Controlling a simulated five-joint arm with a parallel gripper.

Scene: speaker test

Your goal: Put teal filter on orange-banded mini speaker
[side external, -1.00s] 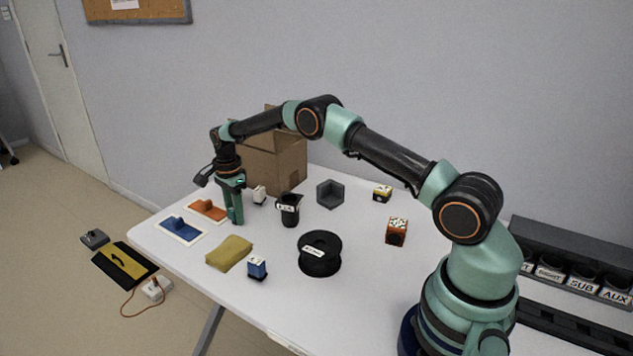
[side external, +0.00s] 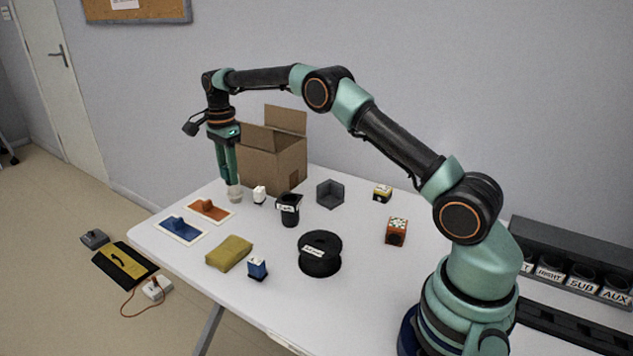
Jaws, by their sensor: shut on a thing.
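My gripper (side external: 229,181) is shut, with its teal fingers pointing down, raised above the far left part of the table. The teal filter is hard to tell apart from the teal fingers; no other teal piece shows on the table. A pale, translucent thing (side external: 235,195) shows just below the fingertips; I cannot tell whether it touches them. The orange-banded mini speaker (side external: 397,232) appears to be the small orange block with a dark round front, standing right of centre, far from my gripper.
A cardboard box (side external: 274,165) stands behind. A yellow block (side external: 382,194), blue block (side external: 257,268) and olive pouch (side external: 229,253) lie around.

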